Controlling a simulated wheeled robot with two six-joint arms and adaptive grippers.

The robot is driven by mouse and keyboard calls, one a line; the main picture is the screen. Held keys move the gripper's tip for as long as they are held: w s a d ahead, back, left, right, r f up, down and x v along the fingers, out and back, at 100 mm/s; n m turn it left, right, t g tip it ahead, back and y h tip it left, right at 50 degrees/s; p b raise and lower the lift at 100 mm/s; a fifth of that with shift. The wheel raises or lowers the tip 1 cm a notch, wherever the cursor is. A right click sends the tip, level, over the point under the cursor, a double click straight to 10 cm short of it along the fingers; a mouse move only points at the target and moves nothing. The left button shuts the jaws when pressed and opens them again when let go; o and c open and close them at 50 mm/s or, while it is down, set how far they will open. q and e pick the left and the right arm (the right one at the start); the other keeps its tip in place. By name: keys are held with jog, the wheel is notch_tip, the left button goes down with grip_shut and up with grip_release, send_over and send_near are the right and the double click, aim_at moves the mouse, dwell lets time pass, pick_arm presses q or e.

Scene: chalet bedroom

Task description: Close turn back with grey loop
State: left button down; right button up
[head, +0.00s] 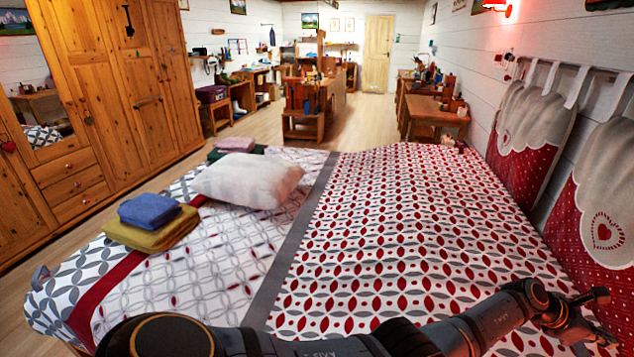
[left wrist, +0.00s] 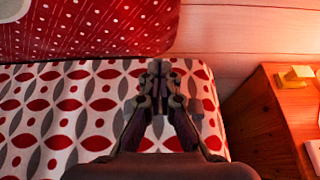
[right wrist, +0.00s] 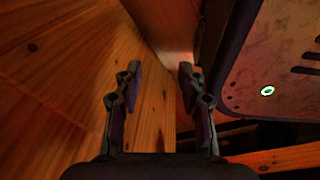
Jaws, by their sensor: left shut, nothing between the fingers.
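The bed cover with red and grey leaf shapes (head: 400,215) lies spread over the right part of the bed. A grey band (head: 300,235) runs along its left edge. Left of the band is a white-grey ringed cloth with a dark red stripe (head: 105,290). A small grey loop (head: 40,276) stands at the bed's far left edge. My left gripper (head: 590,297) is over the lower right of the bed, far from the loop. In the left wrist view it (left wrist: 160,70) is shut and empty above the patterned cover. My right gripper (right wrist: 160,72) is open and empty near wooden panels.
A white pillow (head: 248,180), a blue folded cloth (head: 149,210) and a mustard folded cloth (head: 150,235) lie on the bed. A wooden wardrobe (head: 110,80) stands left. A wooden bedside top (left wrist: 270,120) is right of the left gripper.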

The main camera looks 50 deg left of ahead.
pick_arm(q)
notch_tip(320, 180, up, 10)
dwell(0.5)
